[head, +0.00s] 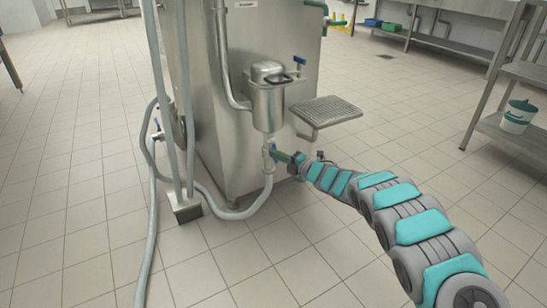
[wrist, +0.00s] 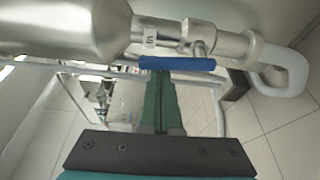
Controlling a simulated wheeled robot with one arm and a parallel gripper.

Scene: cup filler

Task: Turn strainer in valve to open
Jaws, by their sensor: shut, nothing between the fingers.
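The strainer (head: 268,103) is a steel canister with a lid and black handle on the front of a steel machine. It also shows at the upper left of the wrist view (wrist: 60,28). Below it is the valve (wrist: 172,36), a metal body with a small label. Its blue lever (wrist: 178,63) lies roughly along the pipe. My gripper (head: 273,153) is at the valve under the strainer. In the wrist view its green fingers (wrist: 160,84) are together and empty, their tips right at the lever's underside. I cannot tell whether they touch it.
A grey hose (head: 240,213) runs from the valve's lower end across the floor. A metal grate shelf (head: 324,111) sticks out right of the strainer. Another blue-handled valve (head: 300,62) is above it. Upright pipes stand at left. The tiled floor in front is clear.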

